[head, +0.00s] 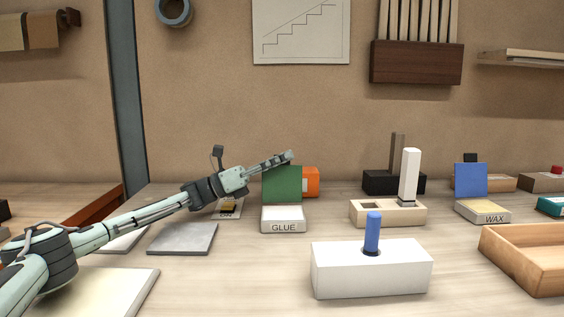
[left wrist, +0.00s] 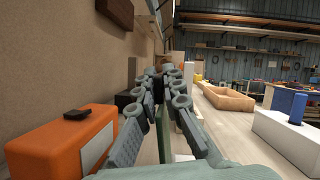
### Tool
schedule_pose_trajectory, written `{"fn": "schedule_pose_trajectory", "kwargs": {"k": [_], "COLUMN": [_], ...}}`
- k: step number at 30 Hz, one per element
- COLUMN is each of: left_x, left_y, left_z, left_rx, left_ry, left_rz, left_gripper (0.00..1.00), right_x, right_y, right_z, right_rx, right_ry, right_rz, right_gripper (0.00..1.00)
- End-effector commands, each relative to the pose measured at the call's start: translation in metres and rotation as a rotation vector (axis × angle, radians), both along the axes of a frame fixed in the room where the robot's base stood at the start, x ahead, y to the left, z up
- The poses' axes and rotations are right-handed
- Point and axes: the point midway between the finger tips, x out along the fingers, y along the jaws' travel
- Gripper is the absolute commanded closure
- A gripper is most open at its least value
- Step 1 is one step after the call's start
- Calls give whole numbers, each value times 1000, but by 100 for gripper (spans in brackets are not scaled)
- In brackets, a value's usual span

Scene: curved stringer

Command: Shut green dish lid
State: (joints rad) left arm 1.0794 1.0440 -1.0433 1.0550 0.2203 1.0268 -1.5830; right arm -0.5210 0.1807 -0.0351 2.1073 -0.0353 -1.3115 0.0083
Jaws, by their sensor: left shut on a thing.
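The green lid (head: 282,186) stands raised, roughly upright, at the back of a white dish labelled GLUE (head: 283,221). The dish is open at the front. My left gripper (head: 285,158) reaches in from the left at the lid's top edge. In the left wrist view the lid shows as a thin green edge (left wrist: 163,135) between the fingers (left wrist: 165,90), which are shut on it. Most of the lid's face is hidden there. My right gripper is not in view.
An orange box (head: 312,181) stands close behind the lid. A white block with a blue peg (head: 371,270) is at the front. A pale holder with a white bar (head: 388,213) and a blue-lidded WAX dish (head: 484,212) are to the right. Table just before the GLUE dish is clear.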

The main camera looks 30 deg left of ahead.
Motion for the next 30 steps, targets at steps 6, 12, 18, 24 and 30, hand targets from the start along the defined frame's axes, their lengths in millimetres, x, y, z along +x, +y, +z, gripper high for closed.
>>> {"fn": "schedule_pose_trajectory", "kwargs": {"k": [6,12,18,24,30], "left_x": [0,0,-1,-16,-44], "left_y": [-1,-1,1,21,58], "left_z": [-2,-1,-2,-13,-21], "left_rx": [1,1,1,2,3], "left_ry": [4,3,2,6,6], "left_rz": [-4,-2,-1,2,2], "left_gripper": [81,72,72,72,72], "right_x": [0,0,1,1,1], "right_y": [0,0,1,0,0], "right_z": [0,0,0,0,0], "right_rx": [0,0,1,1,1], "right_ry": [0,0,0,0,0], "right_rz": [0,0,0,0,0], "right_gripper": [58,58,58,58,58]}}
